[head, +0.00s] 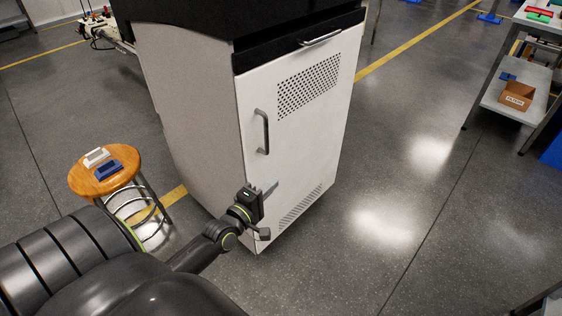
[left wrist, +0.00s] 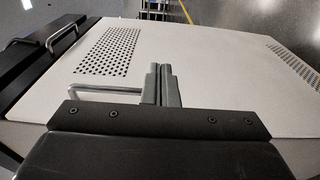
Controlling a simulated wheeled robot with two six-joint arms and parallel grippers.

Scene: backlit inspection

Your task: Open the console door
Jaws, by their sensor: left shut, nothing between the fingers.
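The white console door (head: 305,160) fills the front of the tall cabinet and looks closed, with a perforated patch high and another low. Its grey bar handle (head: 262,131) stands upright near the left edge. My left gripper (head: 271,188) is in front of the door, below the handle, its fingers shut and empty. In the left wrist view, the shut fingers (left wrist: 164,84) point over the door face (left wrist: 210,60), and the handle (left wrist: 100,92) lies just left of them, partly hidden by the gripper body. Whether the fingertips touch the door I cannot tell. My right gripper is out of view.
A round wooden stool (head: 105,177) with a dark blue and a pale item stands left of the cabinet. A dark drawer with a silver handle (head: 321,38) is above the door. A shelf table (head: 520,95) with a cardboard box is far right. The floor right of the cabinet is clear.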

